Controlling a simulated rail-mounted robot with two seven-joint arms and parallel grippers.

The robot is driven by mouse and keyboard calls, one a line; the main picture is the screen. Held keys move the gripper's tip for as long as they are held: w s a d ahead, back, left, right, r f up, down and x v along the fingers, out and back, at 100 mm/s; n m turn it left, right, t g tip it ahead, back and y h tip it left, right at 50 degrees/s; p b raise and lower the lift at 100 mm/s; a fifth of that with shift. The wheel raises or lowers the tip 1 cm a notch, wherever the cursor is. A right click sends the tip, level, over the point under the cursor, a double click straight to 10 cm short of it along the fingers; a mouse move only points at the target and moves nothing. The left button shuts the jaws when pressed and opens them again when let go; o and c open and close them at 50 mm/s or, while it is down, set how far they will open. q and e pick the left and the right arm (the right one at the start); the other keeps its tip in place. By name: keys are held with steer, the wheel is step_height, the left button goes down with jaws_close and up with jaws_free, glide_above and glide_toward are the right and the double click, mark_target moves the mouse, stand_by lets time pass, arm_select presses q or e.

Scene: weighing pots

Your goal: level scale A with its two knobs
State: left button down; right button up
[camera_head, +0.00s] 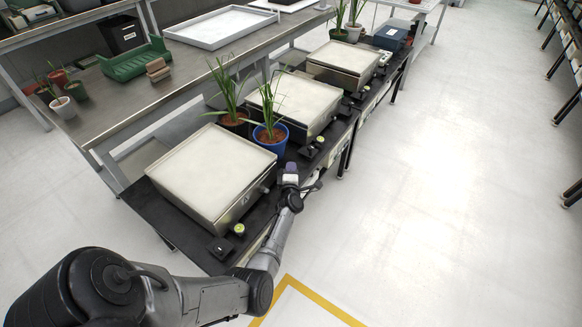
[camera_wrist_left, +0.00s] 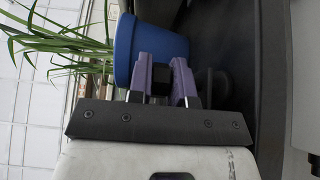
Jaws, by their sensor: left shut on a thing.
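The nearest scale (camera_head: 212,168), a steel box with a pale flat top, stands on the dark bench; its small front mark is too small to read surely. A round yellow-green level (camera_head: 239,229) and a small black block (camera_head: 220,248) sit before it. My left gripper (camera_head: 290,170) is off the scale's right corner, near the blue pot. In the left wrist view its purple fingers (camera_wrist_left: 163,82) are shut on a small black knob (camera_wrist_left: 160,80). Which scale the knob belongs to is unclear. My right gripper is not in view.
A blue pot (camera_head: 270,139) with a plant stands close beyond the gripper; it also shows in the left wrist view (camera_wrist_left: 150,42). A second scale (camera_head: 296,103) and third scale (camera_head: 343,62) stand farther along. The floor to the right is clear.

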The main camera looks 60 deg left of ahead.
arm_select(q)
steer(key=shift+m+t+h, duration=1.2)
steer(key=shift+t, duration=0.3)
steer(key=shift+h, duration=0.3)
steer(key=c, duration=1)
jaws_free()
steer(key=shift+c, duration=0.2)
